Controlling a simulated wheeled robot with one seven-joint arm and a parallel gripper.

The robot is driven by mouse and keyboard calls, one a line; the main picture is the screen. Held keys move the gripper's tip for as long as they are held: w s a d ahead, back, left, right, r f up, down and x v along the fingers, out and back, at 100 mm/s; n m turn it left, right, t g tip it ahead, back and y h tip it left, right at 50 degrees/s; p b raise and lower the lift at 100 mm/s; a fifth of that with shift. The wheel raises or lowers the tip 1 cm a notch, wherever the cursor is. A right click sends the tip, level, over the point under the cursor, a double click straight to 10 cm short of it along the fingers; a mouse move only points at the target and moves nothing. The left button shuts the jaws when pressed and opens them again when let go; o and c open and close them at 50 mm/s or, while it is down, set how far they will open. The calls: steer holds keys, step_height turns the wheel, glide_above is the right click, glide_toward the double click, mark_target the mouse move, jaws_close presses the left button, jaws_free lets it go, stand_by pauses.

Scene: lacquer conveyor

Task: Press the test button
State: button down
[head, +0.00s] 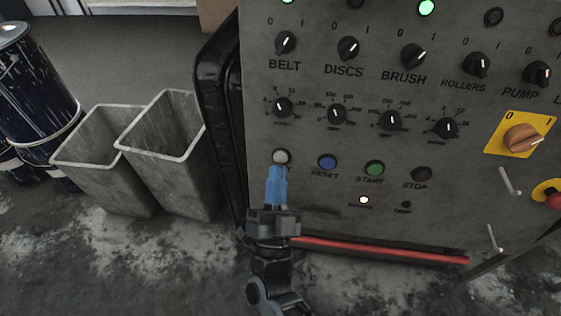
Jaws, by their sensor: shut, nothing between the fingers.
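The test button looks to be the pale grey-white round button (281,156) at the left end of the lower button row on the grey control panel (320,185). Its label is mostly hidden behind my gripper. My gripper (277,171) has blue fingers, shut and empty, pointing up the picture. The fingertips appear just below the white button. I cannot tell whether they touch it. To its right in the same row are the blue RESET button (327,162), the green START button (374,168) and the dark STOP button (421,174).
Black rotary knobs fill the rows above, including BELT (286,43). A yellow-backed orange switch (523,138) and a red button (554,199) are at right. A red bar (385,251) runs below the panel. Two grey bins (165,150) and dark drums (35,85) stand left.

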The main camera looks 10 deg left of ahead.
steer(key=shift+w, duration=0.55)
steer(key=shift+f, duration=0.1)
stand_by(1.6)
steer(key=shift+w+b, duration=0.4)
steer(key=shift+b, duration=0.15)
steer(key=shift+w+f+b, duration=0.1)
steer(key=shift+w+b, duration=0.25)
steer(key=shift+w, duration=0.05)
stand_by(0.4)
stand_by(0.3)
steer(key=shift+s+p, duration=0.4)
steer(key=shift+s, duration=0.45)
steer(key=shift+r, duration=0.2)
